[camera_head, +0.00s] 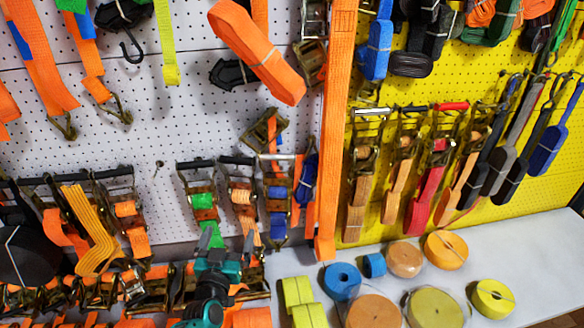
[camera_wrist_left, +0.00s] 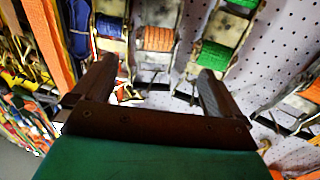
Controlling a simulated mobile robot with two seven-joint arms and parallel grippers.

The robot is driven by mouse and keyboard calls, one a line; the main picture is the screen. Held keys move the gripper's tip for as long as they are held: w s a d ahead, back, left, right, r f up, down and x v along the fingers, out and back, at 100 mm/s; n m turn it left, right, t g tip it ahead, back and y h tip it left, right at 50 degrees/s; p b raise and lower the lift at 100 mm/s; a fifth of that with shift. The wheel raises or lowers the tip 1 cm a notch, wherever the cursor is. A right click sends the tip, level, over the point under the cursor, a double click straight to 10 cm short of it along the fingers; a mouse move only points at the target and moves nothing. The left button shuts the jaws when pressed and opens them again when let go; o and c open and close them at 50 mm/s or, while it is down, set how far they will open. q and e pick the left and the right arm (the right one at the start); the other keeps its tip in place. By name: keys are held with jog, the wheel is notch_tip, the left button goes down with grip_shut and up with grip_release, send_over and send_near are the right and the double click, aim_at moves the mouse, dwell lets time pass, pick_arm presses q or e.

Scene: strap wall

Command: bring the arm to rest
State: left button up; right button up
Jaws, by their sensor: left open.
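My left gripper (camera_head: 227,243) is low in the head view, left of the middle, in front of the hanging ratchet straps. Its teal body and dark fingers show, with the arm below at the bottom edge. In the left wrist view the two fingers of the gripper (camera_wrist_left: 158,70) stand wide apart with nothing held between them. Beyond them hang ratchets with an orange strap (camera_wrist_left: 158,38) and a green strap (camera_wrist_left: 216,55). I cannot tell the exact gap to them. My right gripper is not in view.
A white pegboard (camera_head: 150,130) and a yellow pegboard (camera_head: 430,90) carry many straps. A long orange strap (camera_head: 338,120) hangs between them. Blue rolls (camera_head: 341,281) and other strap rolls lie on a white shelf (camera_head: 545,255) at right. Ratchets crowd the lower left.

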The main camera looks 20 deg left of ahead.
pick_arm(q)
jog(key=s+d+m+g+h, duration=0.6)
jog(key=s+d+h, duration=0.2)
jog(key=s+d, duration=0.9)
notch_tip(320, 180, up, 9)
jog(key=w+a+p, duration=0.1)
jog(key=p, duration=1.1)
jog(key=shift+a+f+y+p, duration=0.15)
jog(key=shift+f+y+p, duration=0.05)
jog(key=shift+y+p, duration=0.2)
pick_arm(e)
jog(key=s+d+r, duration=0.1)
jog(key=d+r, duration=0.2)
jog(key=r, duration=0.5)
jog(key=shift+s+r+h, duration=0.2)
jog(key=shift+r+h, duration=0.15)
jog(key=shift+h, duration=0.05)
pick_arm(q)
jog(key=shift+w, duration=0.1)
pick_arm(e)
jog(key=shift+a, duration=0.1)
